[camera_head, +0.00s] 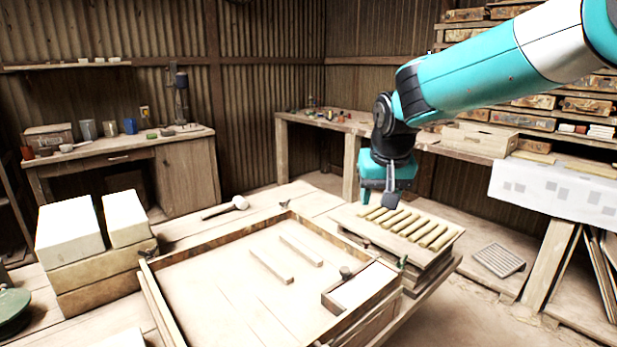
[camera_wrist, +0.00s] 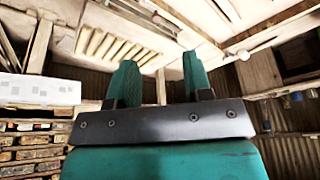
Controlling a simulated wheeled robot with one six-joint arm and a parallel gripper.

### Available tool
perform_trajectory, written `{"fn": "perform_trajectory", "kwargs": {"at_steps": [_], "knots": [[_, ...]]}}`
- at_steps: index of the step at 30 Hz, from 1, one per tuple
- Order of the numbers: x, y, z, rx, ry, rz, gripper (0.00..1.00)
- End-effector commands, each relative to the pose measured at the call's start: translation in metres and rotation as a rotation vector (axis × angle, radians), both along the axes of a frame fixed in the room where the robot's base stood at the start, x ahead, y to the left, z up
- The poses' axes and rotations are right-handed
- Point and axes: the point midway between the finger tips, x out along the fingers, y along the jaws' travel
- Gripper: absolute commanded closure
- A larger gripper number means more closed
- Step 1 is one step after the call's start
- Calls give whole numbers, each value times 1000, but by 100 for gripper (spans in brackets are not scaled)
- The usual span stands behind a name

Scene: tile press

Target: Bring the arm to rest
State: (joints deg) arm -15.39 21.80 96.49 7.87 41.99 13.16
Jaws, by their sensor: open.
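My gripper (camera_head: 376,197) hangs below the turquoise arm at the right of the head view, pointing down. It is over the far left end of the slatted wooden rack (camera_head: 412,228), with a visible gap above it. In the wrist view my gripper (camera_wrist: 158,72) shows two turquoise fingers spread apart with nothing between them. The slatted rack (camera_wrist: 112,47) lies beyond the fingers at the upper left there. The arm reaches in from the upper right of the head view.
A large wooden tray (camera_head: 165,300) with strips inside fills the front middle. White blocks (camera_head: 68,233) stand on wooden boxes at the left. Shelves and a bench (camera_head: 345,124) line the back right. Air around the arm looks clear.

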Motion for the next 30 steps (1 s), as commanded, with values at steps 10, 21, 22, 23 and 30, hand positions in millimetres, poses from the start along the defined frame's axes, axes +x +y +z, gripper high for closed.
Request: {"fn": "perform_trajectory", "kwargs": {"at_steps": [10,21,22,23,30], "knots": [[-238,29,18,155,162,541,54],[-333,37,6,236,215,737,54],[-333,37,6,236,215,737,54],[-333,37,6,236,215,737,54],[-332,37,6,236,215,735,54]]}}
